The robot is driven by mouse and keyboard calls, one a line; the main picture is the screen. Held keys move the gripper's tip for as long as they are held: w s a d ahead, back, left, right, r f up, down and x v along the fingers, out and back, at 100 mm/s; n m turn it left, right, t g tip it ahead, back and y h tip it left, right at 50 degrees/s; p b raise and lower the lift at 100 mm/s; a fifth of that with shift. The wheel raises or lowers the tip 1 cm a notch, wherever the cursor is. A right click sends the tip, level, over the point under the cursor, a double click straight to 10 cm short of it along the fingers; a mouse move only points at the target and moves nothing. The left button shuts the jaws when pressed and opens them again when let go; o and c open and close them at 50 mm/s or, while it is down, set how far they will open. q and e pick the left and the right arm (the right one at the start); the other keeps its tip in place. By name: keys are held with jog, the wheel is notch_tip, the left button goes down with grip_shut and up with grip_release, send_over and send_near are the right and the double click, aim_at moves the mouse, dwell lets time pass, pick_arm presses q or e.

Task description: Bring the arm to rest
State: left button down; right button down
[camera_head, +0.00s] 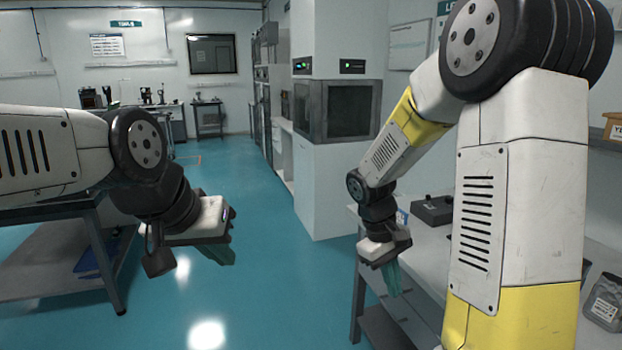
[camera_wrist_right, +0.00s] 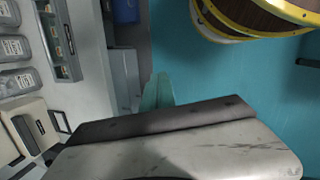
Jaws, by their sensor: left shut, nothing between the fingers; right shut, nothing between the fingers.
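My left arm comes in from the left in the head view. Its gripper (camera_head: 221,254) hangs over the blue floor, shut and empty, with teal fingers pointing down. My right arm is raised high on the right and bends down to its gripper (camera_head: 393,279), which is at the front-left edge of the right-hand bench. That gripper is shut with nothing in it. In the right wrist view its teal fingers (camera_wrist_right: 158,92) are together, partly hidden behind the gripper body.
The right-hand bench (camera_head: 426,244) carries a dark box (camera_head: 433,209) and a grey container (camera_head: 604,301). A dark table (camera_head: 50,262) stands below my left arm. A tall cabinet (camera_head: 336,110) stands ahead. The floor (camera_head: 265,210) between is clear.

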jog(key=s+a+r+m+t+y, duration=0.1)
jog(key=s+r+m+t+y, duration=0.1)
jog(key=s+r, duration=0.4)
jog(key=s+a+r+m+t+y, duration=0.2)
jog(key=s+r+t, duration=0.3)
jog(key=r, duration=0.5)
jog(key=shift+s+a+r+m+y, duration=0.2)
jog(key=shift+s+r+m+y, duration=0.05)
jog(key=shift+s+m+y, duration=0.3)
jog(key=shift+d, duration=0.15)
